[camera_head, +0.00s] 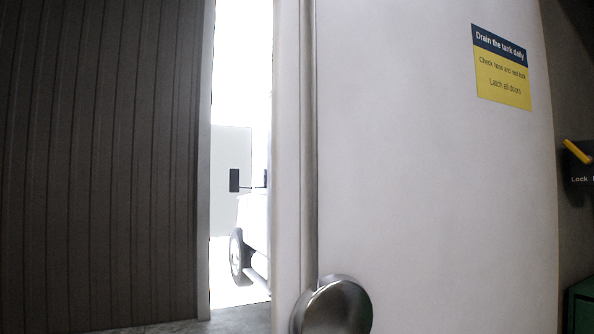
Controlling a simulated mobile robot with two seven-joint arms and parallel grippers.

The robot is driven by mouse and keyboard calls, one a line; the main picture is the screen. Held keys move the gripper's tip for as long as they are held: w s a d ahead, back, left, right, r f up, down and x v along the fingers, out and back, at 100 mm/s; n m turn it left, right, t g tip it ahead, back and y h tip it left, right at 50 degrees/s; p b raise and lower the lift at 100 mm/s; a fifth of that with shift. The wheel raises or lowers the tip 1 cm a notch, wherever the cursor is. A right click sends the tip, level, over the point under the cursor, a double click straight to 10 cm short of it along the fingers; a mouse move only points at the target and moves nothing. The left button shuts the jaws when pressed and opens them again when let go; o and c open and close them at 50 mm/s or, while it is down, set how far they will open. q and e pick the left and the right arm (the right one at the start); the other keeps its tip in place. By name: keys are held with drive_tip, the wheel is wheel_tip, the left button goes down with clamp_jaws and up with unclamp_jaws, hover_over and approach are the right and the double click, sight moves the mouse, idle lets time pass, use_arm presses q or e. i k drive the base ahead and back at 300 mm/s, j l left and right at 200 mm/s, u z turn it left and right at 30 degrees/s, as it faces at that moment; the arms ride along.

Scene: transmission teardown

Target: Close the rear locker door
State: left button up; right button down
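A large pale door-like panel (430,170) fills the middle and right of the head view, very close to me. It looks like the locker door, but I cannot tell for sure that it is the rear one. Its left edge (292,150) is upright, and a bright gap lies between it and the dark ribbed wall on the left. A round shiny metal knob-like part (340,308) shows low near this edge, cut off by the frame bottom. A blue and yellow label (502,68) is on the panel at upper right. Neither gripper is in view.
A dark ribbed wall or shutter (100,165) fills the left. Through the bright gap a white vehicle (255,222) with a dark wheel shows outside. At the right edge are a yellow lever (577,152) on a dark box and a green box (580,308).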

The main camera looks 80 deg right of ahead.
sight(414, 191)
drive_tip(key=i+j+z, duration=0.1)
drive_tip(key=i+z, duration=0.3)
drive_tip(key=i+j+z, duration=0.4)
drive_tip(key=i+z, duration=0.2)
drive_tip(key=z, duration=0.25)
drive_tip(key=i+z, duration=0.15)
drive_tip(key=z, duration=0.35)
drive_tip(key=i+z, duration=0.2)
drive_tip(key=z, duration=0.25)
drive_tip(key=i+z, duration=0.1)
drive_tip(key=z, duration=0.35)
drive_tip(key=i+j+z, duration=0.1)
drive_tip(key=z, duration=0.4)
drive_tip(key=i+j+z, duration=0.1)
drive_tip(key=z, duration=0.35)
drive_tip(key=i+j+z, duration=0.1)
drive_tip(key=z, duration=0.3)
drive_tip(key=i+j+z, duration=0.15)
drive_tip(key=z, duration=0.25)
drive_tip(key=i+j+z, duration=0.1)
drive_tip(key=j+z, duration=0.25)
drive_tip(key=i+j+z, duration=0.25)
drive_tip(key=j+z, duration=0.3)
drive_tip(key=l, duration=0.1)
